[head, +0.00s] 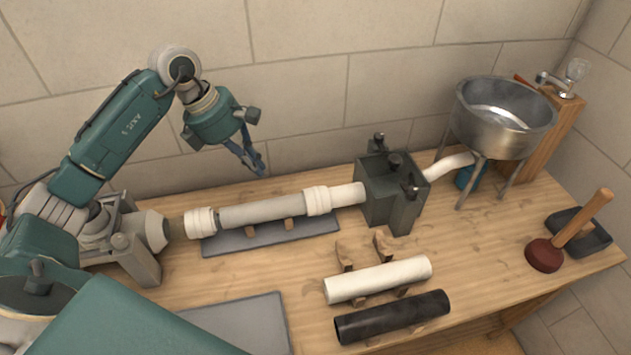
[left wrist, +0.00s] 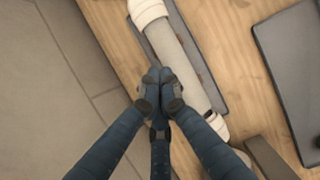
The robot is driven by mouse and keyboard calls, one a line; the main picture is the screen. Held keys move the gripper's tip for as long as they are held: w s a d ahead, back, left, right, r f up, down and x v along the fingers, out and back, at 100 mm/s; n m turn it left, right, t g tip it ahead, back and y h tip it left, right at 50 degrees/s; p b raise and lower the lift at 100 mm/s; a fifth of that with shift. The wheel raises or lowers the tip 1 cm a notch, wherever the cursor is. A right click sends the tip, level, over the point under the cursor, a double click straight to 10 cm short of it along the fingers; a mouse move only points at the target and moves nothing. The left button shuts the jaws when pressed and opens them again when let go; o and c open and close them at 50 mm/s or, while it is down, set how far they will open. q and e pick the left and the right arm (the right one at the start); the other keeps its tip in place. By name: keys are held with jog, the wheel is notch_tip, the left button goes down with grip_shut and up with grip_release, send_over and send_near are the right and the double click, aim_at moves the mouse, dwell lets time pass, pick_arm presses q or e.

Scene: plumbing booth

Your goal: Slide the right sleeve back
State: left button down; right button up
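The right sleeve (head: 318,200) is a white ribbed collar around the joint between a grey pipe (head: 262,212) and a short white stub (head: 349,194) from a dark box. It also shows at the top of the left wrist view (left wrist: 148,10). A similar left sleeve (head: 200,222) sits at the grey pipe's left end. My left gripper (head: 253,165) hangs above the back of the bench, apart from pipe and sleeves. Its blue fingers meet at the tips with nothing visible between them in the left wrist view (left wrist: 160,82). My right gripper is not in view.
The dark box (head: 392,190) with knobs stands right of the pipe. A white tube (head: 377,280) and black tube (head: 392,317) lie on wooden rests in front. A metal basin (head: 500,118) and plunger (head: 545,255) stand at right. Grey mat (head: 245,325) lies at front left.

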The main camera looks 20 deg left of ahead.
aim_at(311, 189)
pick_arm(q)
jog(key=p+x, duration=0.2)
jog(key=x, duration=0.7)
jog(key=shift+f+p, duration=0.3)
jog(key=shift+f, duration=0.1)
jog(key=shift+w+d+r+p, duration=0.1)
jog(key=shift+w+d+p, duration=0.5)
jog(key=shift+w+d, duration=0.6)
jog(key=shift+d, duration=0.3)
jog(key=shift+w, duration=0.1)
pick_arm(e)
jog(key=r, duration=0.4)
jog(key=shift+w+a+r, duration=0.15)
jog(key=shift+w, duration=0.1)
pick_arm(q)
jog(key=shift+d, duration=0.1)
